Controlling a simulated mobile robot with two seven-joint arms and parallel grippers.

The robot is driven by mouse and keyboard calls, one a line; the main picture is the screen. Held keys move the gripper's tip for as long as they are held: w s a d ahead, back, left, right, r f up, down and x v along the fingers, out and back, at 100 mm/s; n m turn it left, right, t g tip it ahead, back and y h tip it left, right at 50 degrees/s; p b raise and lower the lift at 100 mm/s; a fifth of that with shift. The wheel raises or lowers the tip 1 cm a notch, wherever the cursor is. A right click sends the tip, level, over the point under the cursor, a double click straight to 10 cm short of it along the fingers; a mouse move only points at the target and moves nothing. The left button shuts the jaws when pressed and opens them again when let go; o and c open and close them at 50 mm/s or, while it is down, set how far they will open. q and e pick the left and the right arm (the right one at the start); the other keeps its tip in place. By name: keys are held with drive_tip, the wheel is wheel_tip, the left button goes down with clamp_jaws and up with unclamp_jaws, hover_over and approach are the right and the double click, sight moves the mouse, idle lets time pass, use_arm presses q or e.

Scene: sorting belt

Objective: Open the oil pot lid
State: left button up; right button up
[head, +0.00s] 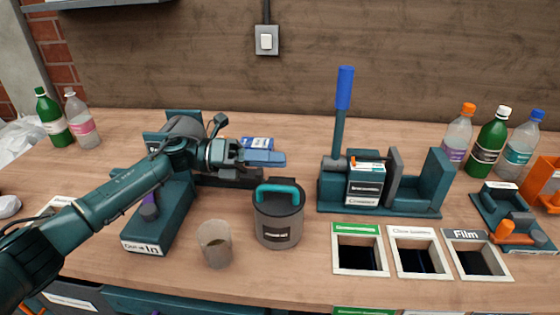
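The oil pot (279,226) is a grey cylinder with a dark label, standing on the table in the middle of the head view. Its dark lid, with a raised teal handle (279,188), sits on top. My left gripper (283,159) reaches in from the left and shows above and behind the pot's handle in the picture, apart from it. Its blue-grey fingers are seen from the side, so I cannot tell whether they are open or shut. My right gripper is not in view.
A teal press with a blue-handled lever (344,88) stands to the right. Labelled openings (360,230) lie at the front right. Bottles (490,140) stand at both sides. A blue-and-white item (257,143) is behind my gripper.

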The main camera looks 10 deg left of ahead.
use_arm(q)
drive_tip(key=a+b, duration=0.2)
drive_tip(key=a, duration=0.9)
drive_tip(key=shift+a, duration=0.15)
